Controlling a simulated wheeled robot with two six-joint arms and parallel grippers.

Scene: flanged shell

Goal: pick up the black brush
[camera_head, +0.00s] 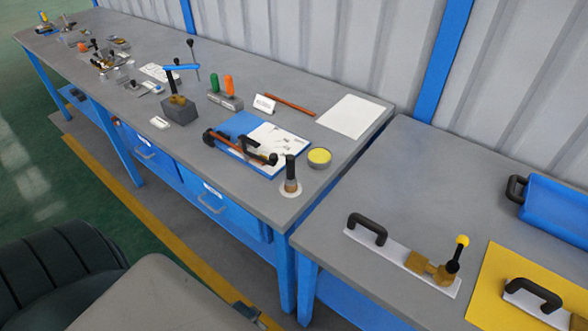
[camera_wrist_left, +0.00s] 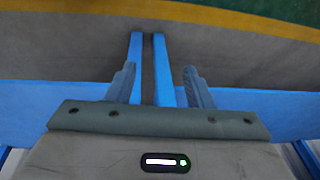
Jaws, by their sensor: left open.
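The black brush (camera_head: 290,172) stands upright on a small pale round base near the front right corner of the long grey workbench in the head view. It has a black handle and a brownish lower part. My left gripper (camera_wrist_left: 161,82) shows in the left wrist view, with its two fingers apart and nothing between them. Beyond the fingers are blue bench legs and the floor, and the brush is not in that view. Neither gripper's fingers show in the head view.
An open tin with yellow contents (camera_head: 319,157) stands just right of the brush. A blue clipboard with papers (camera_head: 240,122) and a black-and-orange tool (camera_head: 238,146) lie behind left. A second grey bench (camera_head: 390,165) stands to the right across a narrow gap, holding handled plates.

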